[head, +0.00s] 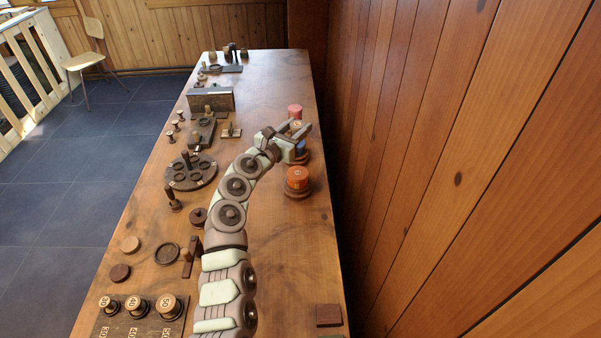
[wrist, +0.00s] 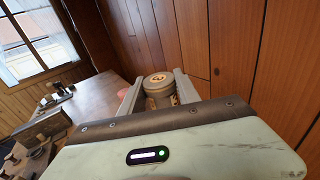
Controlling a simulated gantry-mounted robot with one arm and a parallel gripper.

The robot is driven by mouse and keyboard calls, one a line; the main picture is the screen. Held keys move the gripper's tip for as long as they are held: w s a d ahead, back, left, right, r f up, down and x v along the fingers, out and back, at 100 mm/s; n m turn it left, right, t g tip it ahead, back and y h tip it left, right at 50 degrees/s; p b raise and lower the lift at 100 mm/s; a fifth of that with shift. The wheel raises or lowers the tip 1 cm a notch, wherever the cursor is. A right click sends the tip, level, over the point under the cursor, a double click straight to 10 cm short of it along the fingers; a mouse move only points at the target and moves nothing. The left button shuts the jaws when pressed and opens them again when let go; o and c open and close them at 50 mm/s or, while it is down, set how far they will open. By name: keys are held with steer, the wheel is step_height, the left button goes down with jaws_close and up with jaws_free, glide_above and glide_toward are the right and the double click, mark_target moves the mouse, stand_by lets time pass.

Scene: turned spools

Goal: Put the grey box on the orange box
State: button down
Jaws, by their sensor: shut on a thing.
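The grey box (wrist: 158,84) is round, with a tan marked top, and sits between the two fingers of my gripper (head: 301,129) in the wrist view. My gripper is shut on it, over the right side of the table. In the head view the gripper mostly hides the grey box. The orange box (head: 297,173) is a short round box on a dark round base, near the table's right edge. It stands nearer the camera than my gripper, apart from it. I cannot make out the orange box in the wrist view.
A red round box (head: 295,111) stands just beyond my gripper. A blue thing (head: 301,147) shows partly beneath the gripper. The wood wall (head: 430,150) runs close along the table's right edge. Dark stands and spools, including a round disc rack (head: 191,180), line the left side.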

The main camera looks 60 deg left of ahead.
mark_target(296, 174)
step_height(296, 174, down, 14)
steer(key=b, duration=0.6)
steer(key=shift+f, duration=0.15)
steer(key=shift+f, duration=0.1)
steer(key=shift+f, duration=0.2)
steer(key=c, duration=0.9)
jaws_free()
steer(key=shift+r, duration=0.1)
steer(key=shift+r, duration=0.15)
steer(key=shift+s+r, duration=0.1)
steer(key=shift+s+d+p, duration=0.2)
steer(key=shift+s+p, duration=0.1)
steer(key=shift+p, duration=0.2)
steer(key=p+v, duration=0.3)
steer(key=v, duration=0.8)
steer(key=shift+s, duration=0.1)
